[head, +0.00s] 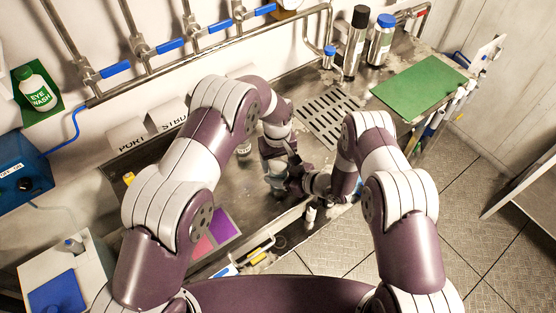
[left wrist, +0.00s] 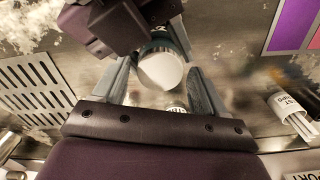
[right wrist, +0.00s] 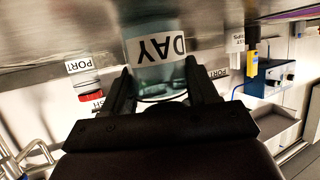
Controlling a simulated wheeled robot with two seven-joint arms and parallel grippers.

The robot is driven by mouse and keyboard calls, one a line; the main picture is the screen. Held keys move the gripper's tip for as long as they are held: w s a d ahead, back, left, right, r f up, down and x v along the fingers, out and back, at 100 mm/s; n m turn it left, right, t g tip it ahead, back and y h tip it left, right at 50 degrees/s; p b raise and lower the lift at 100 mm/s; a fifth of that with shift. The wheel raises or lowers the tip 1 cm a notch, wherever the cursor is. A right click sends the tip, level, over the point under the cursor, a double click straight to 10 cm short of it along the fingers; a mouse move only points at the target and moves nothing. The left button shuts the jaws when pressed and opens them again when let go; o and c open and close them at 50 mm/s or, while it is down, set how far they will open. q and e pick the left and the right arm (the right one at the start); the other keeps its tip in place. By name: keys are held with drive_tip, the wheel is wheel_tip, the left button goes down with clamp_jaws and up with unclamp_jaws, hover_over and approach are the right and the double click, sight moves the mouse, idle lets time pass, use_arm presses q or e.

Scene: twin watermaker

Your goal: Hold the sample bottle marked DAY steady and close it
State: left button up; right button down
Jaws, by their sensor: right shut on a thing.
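The sample bottle marked DAY (right wrist: 155,50) shows in the right wrist view, its label upside down in the picture. My right gripper (right wrist: 160,92) is shut on it, one finger at each side. In the left wrist view a white cap (left wrist: 162,70) is seen from above on the greenish bottle, between the fingers of my left gripper (left wrist: 158,75). I cannot tell how far down the cap sits.
A red-capped bottle (right wrist: 90,92) stands beyond my right gripper. A cup of strips (left wrist: 288,112) is at the left wrist view's right. A drain grate (head: 330,115), steel bottles (head: 356,45) and a green mat (head: 418,85) lie towards the back right. A purple card (head: 222,222) is at left.

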use_arm(q)
drive_tip(key=shift+r, duration=2.3)
drive_tip(key=shift+w+r, duration=0.1)
drive_tip(key=shift+r, duration=0.2)
drive_tip(key=shift+c, duration=0.2)
wheel_tip(320, 180, up, 3)
drive_tip(key=n, duration=0.3)
drive_tip(key=shift+f, duration=0.1)
drive_tip(key=shift+f, duration=0.1)
